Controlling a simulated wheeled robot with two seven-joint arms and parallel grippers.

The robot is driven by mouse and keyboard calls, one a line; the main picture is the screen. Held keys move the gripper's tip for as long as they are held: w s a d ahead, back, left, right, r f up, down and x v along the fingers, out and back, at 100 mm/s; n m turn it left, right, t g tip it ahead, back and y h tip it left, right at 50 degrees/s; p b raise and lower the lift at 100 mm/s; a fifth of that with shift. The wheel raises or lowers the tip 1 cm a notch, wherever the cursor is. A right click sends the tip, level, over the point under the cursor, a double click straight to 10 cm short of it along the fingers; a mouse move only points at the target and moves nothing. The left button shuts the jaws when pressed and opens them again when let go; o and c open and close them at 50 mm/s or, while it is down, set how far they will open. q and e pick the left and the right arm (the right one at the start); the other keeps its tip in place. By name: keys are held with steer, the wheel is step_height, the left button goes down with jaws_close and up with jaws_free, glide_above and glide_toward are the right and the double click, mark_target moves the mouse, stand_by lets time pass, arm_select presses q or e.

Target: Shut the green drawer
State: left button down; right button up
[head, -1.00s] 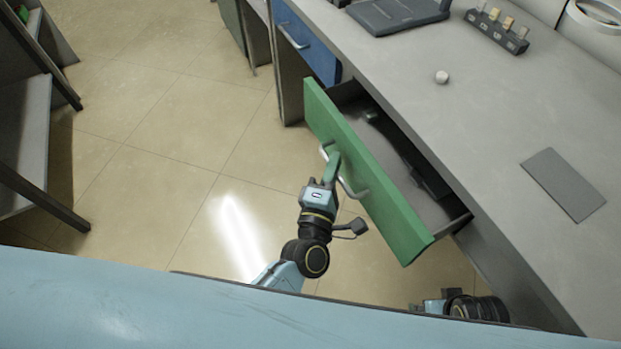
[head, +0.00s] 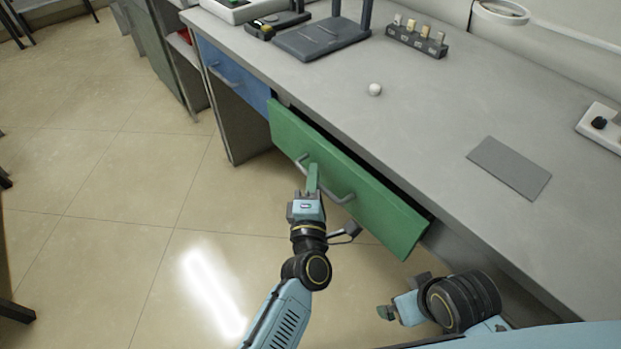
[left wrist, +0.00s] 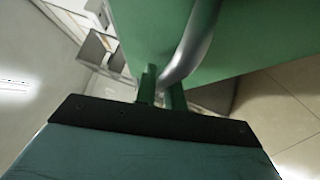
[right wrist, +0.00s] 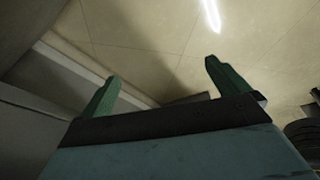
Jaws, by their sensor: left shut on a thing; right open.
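The green drawer (head: 345,185) under the grey desk is open only by a narrow dark gap along its top edge. A silver bar handle (head: 343,197) runs across its front. My left gripper (head: 313,180) is at the handle's left part, and in the left wrist view its green fingers (left wrist: 161,90) are shut around the bar (left wrist: 190,48). My right gripper (head: 385,312) hangs low, below and in front of the drawer's right end. The right wrist view shows its two fingers (right wrist: 160,82) spread apart with nothing between them.
A blue drawer (head: 232,75) sits to the left in the same desk. On the desktop (head: 430,110) are a white ball (head: 375,89), a flat grey plate (head: 510,167), a dark device (head: 322,38) and a small block rack (head: 416,40).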

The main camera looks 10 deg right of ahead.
arm_select(q)
steer(key=shift+f, duration=0.1)
steer(key=c, duration=1.8)
jaws_free()
steer(key=shift+o, duration=0.2)
steer(key=shift+s, duration=0.25)
steer(key=r+p+v, duration=0.1)
steer(key=v, duration=0.6)
steer(key=shift+f+p, duration=0.4)
steer(key=shift+f, duration=0.1)
arm_select(e)
steer(key=f, duration=0.2)
steer(key=d+f, duration=0.1)
steer(key=f, duration=0.1)
steer(key=shift+w+d+f, duration=0.2)
steer(key=shift+f, duration=0.1)
steer(key=shift+c, duration=0.4)
